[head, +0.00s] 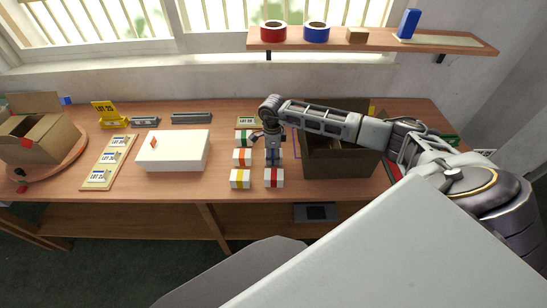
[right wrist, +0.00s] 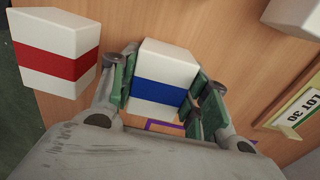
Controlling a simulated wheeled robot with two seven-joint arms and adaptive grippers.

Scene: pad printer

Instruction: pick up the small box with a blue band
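The small white box with a blue band (right wrist: 162,87) is between the two fingers of my right gripper (right wrist: 160,88) in the right wrist view. The green pads lie along both its sides with no clear gap. In the head view my right gripper (head: 272,152) points down over the group of small boxes and mostly hides this box. I cannot tell whether the box is clear of the table. My left gripper is not in view.
A red-banded box (right wrist: 58,52) stands close beside it. Orange-banded (head: 242,157) and yellow-banded (head: 240,179) boxes are to the left. An open brown carton (head: 340,165) stands close on the right. A white box (head: 173,151) sits further left on the table.

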